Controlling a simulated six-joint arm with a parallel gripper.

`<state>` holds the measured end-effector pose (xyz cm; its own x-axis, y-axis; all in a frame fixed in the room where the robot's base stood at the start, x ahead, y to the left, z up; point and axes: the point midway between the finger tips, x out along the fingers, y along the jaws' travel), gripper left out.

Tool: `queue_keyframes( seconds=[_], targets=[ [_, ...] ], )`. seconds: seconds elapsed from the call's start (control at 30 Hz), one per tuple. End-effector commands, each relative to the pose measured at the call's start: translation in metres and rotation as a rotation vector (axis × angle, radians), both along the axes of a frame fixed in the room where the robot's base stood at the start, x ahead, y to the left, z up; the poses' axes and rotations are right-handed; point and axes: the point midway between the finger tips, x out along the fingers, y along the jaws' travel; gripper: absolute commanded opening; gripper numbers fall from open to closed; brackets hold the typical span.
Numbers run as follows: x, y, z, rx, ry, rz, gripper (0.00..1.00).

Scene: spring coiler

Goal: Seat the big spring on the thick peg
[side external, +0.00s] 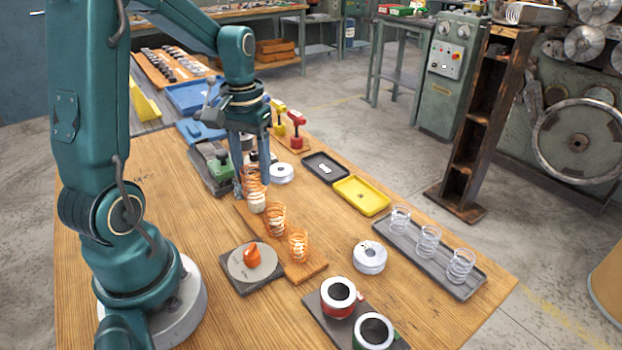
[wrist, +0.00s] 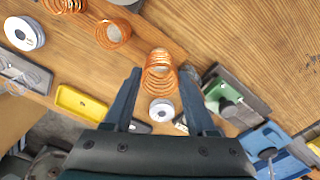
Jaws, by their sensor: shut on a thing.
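My gripper (side external: 252,184) points down over the far end of a long wooden board (side external: 312,270). It is shut on a copper spring (side external: 251,174), which it holds upright between its fingers. In the wrist view the held spring (wrist: 160,74) shows between the two fingertips. A pale peg (side external: 257,203) shows through coils at and just below the fingertips; I cannot tell how far the held spring is around it. Two more copper springs (side external: 275,217) (side external: 298,243) stand along the board, with pale cores inside their coils.
A grey tray (side external: 478,287) holds silver springs at right. A white disc (side external: 281,173) stands close beyond my gripper. Yellow (side external: 375,207) and black (side external: 337,179) trays, a white ring (side external: 369,257), an orange knob (side external: 252,257) and a green-topped fixture (side external: 219,167) stand around the board.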

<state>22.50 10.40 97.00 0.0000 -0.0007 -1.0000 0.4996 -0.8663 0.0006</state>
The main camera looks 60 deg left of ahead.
Motion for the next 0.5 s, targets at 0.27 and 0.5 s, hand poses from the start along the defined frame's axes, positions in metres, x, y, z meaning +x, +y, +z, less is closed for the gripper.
queue_keyframes(
  seconds=[0.27, 0.5],
  targets=[
    [-0.0001, -0.0001, -0.0008, 0.000, 0.000, 0.000, 0.26],
    [0.0000, 0.0000, -0.0051, 0.000, 0.001, 0.000, 0.26]
  ],
)
